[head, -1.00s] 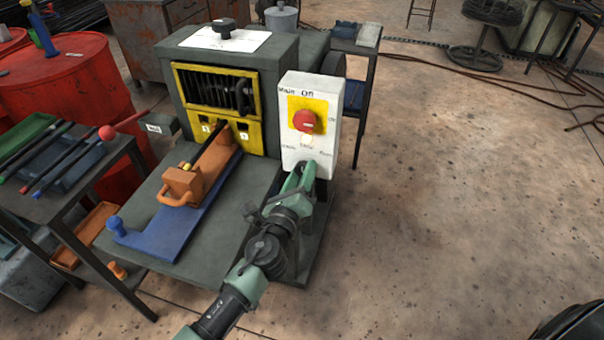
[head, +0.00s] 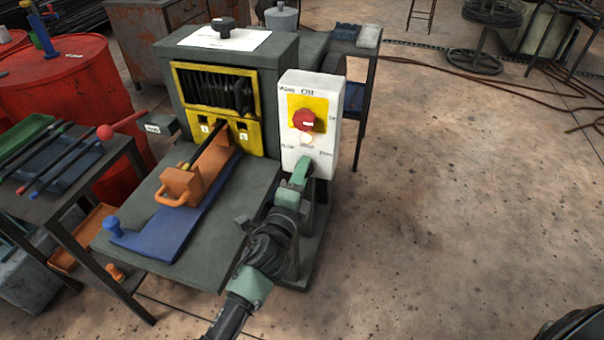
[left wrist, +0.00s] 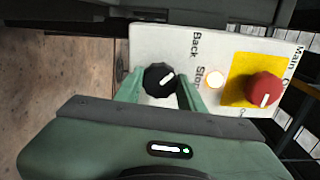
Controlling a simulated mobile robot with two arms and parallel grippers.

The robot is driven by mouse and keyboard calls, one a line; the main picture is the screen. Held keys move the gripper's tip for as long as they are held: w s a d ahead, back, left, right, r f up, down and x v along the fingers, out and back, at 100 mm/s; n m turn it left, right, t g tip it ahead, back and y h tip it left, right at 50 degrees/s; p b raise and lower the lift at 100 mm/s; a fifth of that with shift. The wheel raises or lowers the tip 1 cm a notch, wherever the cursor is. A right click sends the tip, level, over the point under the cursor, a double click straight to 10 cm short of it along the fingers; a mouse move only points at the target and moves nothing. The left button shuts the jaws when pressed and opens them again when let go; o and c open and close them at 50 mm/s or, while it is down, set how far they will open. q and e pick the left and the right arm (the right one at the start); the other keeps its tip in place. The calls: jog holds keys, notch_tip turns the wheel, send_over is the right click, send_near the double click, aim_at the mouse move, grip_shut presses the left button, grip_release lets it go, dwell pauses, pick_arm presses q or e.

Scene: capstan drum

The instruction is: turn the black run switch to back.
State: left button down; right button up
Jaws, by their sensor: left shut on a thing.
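The black run switch (left wrist: 159,80) is a round knob with a white pointer line on the white control box (head: 297,152). In the left wrist view the pointer slants to the upper right, toward the side of the "Back" label (left wrist: 195,44) and away from straight at "Stop" (left wrist: 200,77). My left gripper (left wrist: 160,88) is shut on the knob, one green finger on each side. In the head view my left gripper (head: 300,172) covers the knob at the box's lower front. My right gripper is not in view.
The grey machine (head: 232,90) with a blue and orange slide (head: 180,186) stands left of the box. Open floor lies to the right.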

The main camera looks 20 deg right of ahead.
pick_arm(q)
jog(key=shift+f+n, duration=0.1)
jog(key=shift+n, duration=0.4)
jog(key=c, duration=0.9)
grip_release()
jog(key=shift+o, duration=0.2)
jog(key=v, duration=0.7)
jog(key=shift+s+a, duration=0.25)
jog(key=shift+s, duration=0.1)
